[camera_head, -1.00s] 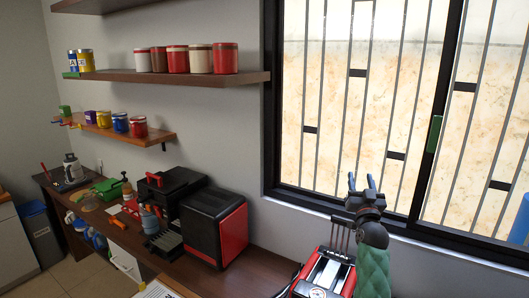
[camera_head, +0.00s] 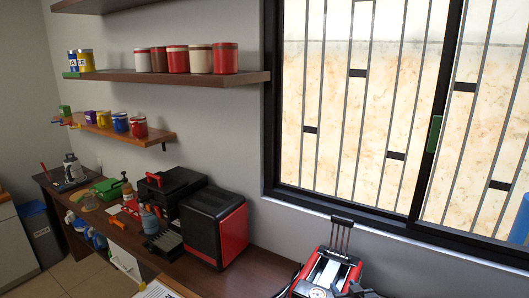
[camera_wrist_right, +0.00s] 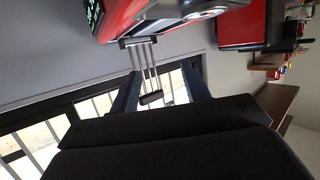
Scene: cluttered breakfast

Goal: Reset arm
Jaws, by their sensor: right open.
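My right gripper (camera_wrist_right: 161,84) shows in the right wrist view with its two dark blue fingers spread apart and nothing held between them. In the head view only small dark parts, probably of it, show at the bottom edge, by the front of a red and silver device (camera_head: 327,270). The same device shows in the right wrist view (camera_wrist_right: 120,18), beyond the fingers, with its handle of metal rods seen between them. I cannot tell the gap between gripper and device. My left gripper is not in view.
Shelves with cans (camera_head: 176,59) hang on the wall. A barred window (camera_head: 365,110) is behind the device. Some counter between appliance and device is bare.

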